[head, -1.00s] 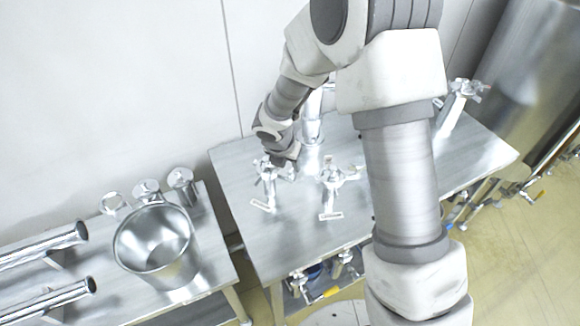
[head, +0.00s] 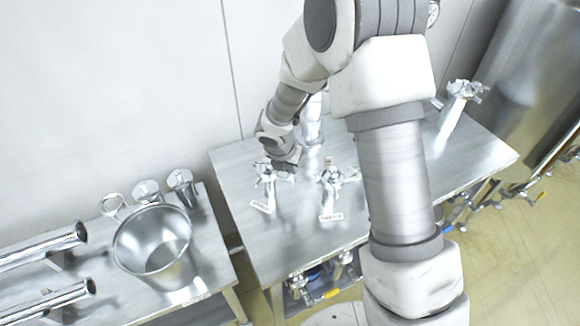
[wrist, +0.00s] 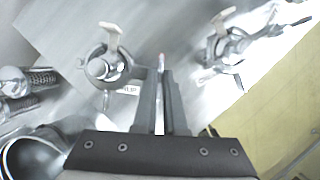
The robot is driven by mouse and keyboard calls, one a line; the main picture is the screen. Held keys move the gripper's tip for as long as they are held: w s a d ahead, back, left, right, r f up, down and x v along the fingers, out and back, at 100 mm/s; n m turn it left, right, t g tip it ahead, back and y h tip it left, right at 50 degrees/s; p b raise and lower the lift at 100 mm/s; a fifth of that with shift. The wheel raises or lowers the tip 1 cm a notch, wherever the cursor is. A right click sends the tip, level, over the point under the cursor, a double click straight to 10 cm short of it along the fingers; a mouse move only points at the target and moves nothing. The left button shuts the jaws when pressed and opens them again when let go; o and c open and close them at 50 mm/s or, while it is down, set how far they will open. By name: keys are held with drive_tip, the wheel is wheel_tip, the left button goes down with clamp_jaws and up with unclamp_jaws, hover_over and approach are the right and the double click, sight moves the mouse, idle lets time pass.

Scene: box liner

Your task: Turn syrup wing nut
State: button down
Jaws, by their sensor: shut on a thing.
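The syrup wing nut (wrist: 105,67) is on a metal fitting at upper left in the wrist view. One wing sticks up, one points down, and an arm reaches right to my fingers. Only "UP" of its label (wrist: 127,90) is readable. In the head view this appears to be the left fitting (head: 265,178) on the table. My gripper (wrist: 163,78) is shut on the wing nut's right-hand part; the exact contact is partly hidden by the fingers. In the head view my gripper (head: 284,164) is at the top right of that fitting.
A second, similar fitting (head: 330,182) stands close to the right on the steel table (head: 290,232). Another (head: 458,105) stands at the far right. A metal bucket (head: 155,245) and pipes (head: 45,245) are on the left bench. The table's front is mostly clear.

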drive_tip(key=shift+m, duration=0.3)
drive_tip(key=m, duration=0.2)
drive_tip(key=m+g+h, duration=0.1)
drive_tip(key=shift+w+a+m+b, duration=0.15)
drive_tip(key=shift+m+b, duration=0.15)
drive_tip(key=shift+m, duration=0.1)
drive_tip(key=m, duration=0.2)
drive_tip(key=m+g+h, duration=0.1)
drive_tip(key=m, duration=0.1)
drive_tip(key=shift+w+m+g+b, duration=0.1)
drive_tip(key=shift+m+g+b, duration=0.2)
drive_tip(key=m+g, duration=0.1)
drive_tip(key=m, duration=0.1)
drive_tip(key=m+g, duration=0.1)
drive_tip(key=m, duration=0.2)
drive_tip(key=shift+w+h+b, duration=0.1)
drive_tip(key=shift+h+b, duration=0.2)
drive_tip(key=shift+b, duration=0.05)
drive_tip(key=m, duration=0.2)
drive_tip(key=m+g, duration=0.1)
drive_tip(key=m, duration=0.1)
drive_tip(key=shift+w+m+g+y, duration=0.1)
drive_tip(key=shift+m+g+y, duration=0.2)
drive_tip(key=shift+y, duration=0.1)
drive_tip(key=c, duration=1)
unclamp_jaws()
